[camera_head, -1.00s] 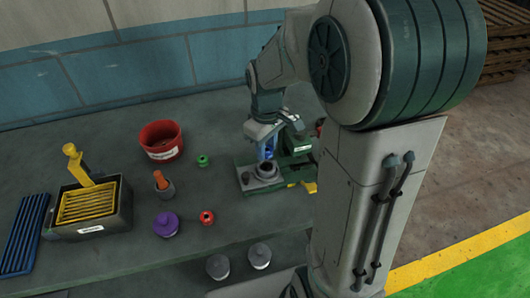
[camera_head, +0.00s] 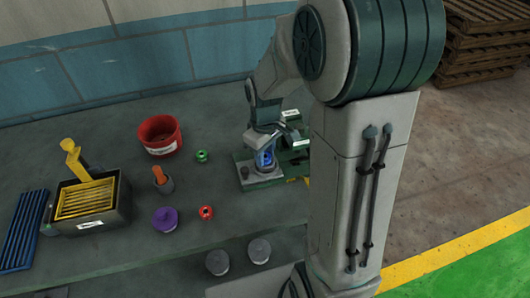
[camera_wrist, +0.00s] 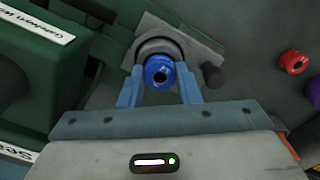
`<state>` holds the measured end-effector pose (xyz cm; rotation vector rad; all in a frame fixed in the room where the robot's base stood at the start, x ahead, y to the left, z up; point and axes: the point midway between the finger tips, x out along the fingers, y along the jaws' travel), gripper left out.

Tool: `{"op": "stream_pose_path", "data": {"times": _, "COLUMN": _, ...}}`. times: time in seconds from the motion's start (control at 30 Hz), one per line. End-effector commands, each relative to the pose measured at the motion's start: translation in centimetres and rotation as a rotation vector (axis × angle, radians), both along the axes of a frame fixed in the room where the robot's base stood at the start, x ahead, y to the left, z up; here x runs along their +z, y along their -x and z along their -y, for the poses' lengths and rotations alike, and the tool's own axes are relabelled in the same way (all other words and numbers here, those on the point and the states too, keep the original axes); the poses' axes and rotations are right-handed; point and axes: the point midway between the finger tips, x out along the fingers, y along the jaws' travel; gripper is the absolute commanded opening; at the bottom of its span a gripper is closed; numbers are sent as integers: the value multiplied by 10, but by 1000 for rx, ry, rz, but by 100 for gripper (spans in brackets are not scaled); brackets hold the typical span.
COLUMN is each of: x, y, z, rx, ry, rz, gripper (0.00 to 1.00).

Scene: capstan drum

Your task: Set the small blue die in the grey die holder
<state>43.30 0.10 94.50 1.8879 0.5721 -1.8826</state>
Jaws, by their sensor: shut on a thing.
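The small blue die (camera_wrist: 157,73) is a round ring with a dark central hole, held between the two blue fingers of my gripper (camera_wrist: 160,82) in the wrist view. In the head view my gripper (camera_head: 264,157) is low over the green machine, with the blue die (camera_head: 265,160) at its tips. The grey die holder (camera_wrist: 160,45) is a round collar on a grey plate, directly behind the die in the wrist view. In the head view the holder is mostly hidden by the gripper and die. I cannot tell whether the die is seated or just above it.
The green machine (camera_wrist: 32,60) with white labels stands close beside the gripper. A dark knob (camera_wrist: 212,75) sticks up next to the holder. On the bench are a red tub (camera_head: 160,136), a green ring (camera_head: 202,156), a red ring (camera_head: 206,212) and a purple-lidded pot (camera_head: 165,219).

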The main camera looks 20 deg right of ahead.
Motion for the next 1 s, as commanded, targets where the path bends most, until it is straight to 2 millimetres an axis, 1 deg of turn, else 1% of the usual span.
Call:
{"op": "stream_pose_path", "data": {"times": 0.03, "x": -4, "y": 1, "z": 0, "rx": 0, "ry": 0, "rz": -2, "gripper": 4}}
{"op": "stream_pose_path", "data": {"times": 0.13, "x": -4, "y": 1, "z": 0, "rx": 0, "ry": 0, "rz": -4, "gripper": 4}}
{"op": "stream_pose_path", "data": {"times": 0.17, "x": -4, "y": 1, "z": 0, "rx": 0, "ry": 0, "rz": -5, "gripper": 38}}
{"op": "stream_pose_path", "data": {"times": 0.2, "x": -5, "y": 2, "z": 0, "rx": 0, "ry": 0, "rz": -6, "gripper": 49}}
{"op": "stream_pose_path", "data": {"times": 0.23, "x": -5, "y": 2, "z": 0, "rx": 0, "ry": -1, "rz": -6, "gripper": 52}}
{"op": "stream_pose_path", "data": {"times": 0.6, "x": -8, "y": 4, "z": -3, "rx": 5, "ry": -2, "rz": -15, "gripper": 52}}
{"op": "stream_pose_path", "data": {"times": 0.73, "x": -4, "y": 4, "z": -3, "rx": 6, "ry": -2, "rz": -16, "gripper": 52}}
{"op": "stream_pose_path", "data": {"times": 0.87, "x": 9, "y": 4, "z": -2, "rx": 4, "ry": -2, "rz": -13, "gripper": 52}}
{"op": "stream_pose_path", "data": {"times": 0.97, "x": 28, "y": 1, "z": -1, "rx": 1, "ry": -1, "rz": -3, "gripper": 52}}
{"op": "stream_pose_path", "data": {"times": 1.0, "x": 38, "y": 1, "z": 0, "rx": 0, "ry": -1, "rz": -2, "gripper": 52}}
